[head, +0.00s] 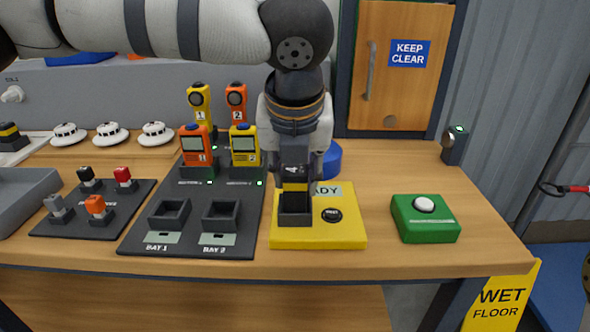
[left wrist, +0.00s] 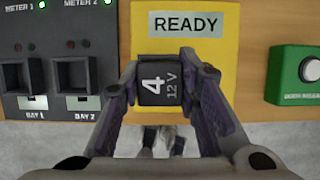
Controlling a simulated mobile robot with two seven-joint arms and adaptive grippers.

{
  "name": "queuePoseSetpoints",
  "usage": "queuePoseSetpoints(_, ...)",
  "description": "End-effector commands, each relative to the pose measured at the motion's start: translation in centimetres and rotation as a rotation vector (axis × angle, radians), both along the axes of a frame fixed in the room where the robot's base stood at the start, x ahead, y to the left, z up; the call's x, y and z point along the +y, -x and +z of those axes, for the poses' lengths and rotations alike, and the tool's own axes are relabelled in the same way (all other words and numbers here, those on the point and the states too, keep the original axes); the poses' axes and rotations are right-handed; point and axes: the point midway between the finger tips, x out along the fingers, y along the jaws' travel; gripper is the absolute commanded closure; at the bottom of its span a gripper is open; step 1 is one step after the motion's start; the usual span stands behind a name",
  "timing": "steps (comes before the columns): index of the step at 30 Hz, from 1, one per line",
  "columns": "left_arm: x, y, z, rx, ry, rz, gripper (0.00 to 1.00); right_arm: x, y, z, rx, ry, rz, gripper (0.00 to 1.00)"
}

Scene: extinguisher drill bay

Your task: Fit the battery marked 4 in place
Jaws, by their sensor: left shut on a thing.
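My left gripper (head: 297,175) is shut on the battery marked 4 (head: 296,185), a dark block with a yellow band. The battery is upright over a dark socket (head: 296,217) on a yellow base (head: 345,233). Its lower end meets the socket; I cannot tell how deep it sits. In the left wrist view the battery top (left wrist: 160,80), reading "4 12 V", is between my fingers (left wrist: 160,85) and hides the socket. The base carries a READY label (head: 328,190) and a black button (head: 331,215). My right gripper is not in view.
A dark board with two empty bays (head: 169,214) (head: 221,216) and two meters (head: 197,148) (head: 244,147) lies left of the base. A green button box (head: 425,218) stands to the right. Small coloured-top blocks (head: 99,208) sit on a tray further left.

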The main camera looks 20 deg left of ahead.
Motion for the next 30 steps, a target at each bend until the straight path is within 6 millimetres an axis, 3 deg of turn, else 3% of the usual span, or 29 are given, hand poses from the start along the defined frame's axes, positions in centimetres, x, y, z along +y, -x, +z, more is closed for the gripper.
queuePoseSetpoints(30, 0.0, 0.0, -1.4, -0.002, 0.0, 0.0, 1.0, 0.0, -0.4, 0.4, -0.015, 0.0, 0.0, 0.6)
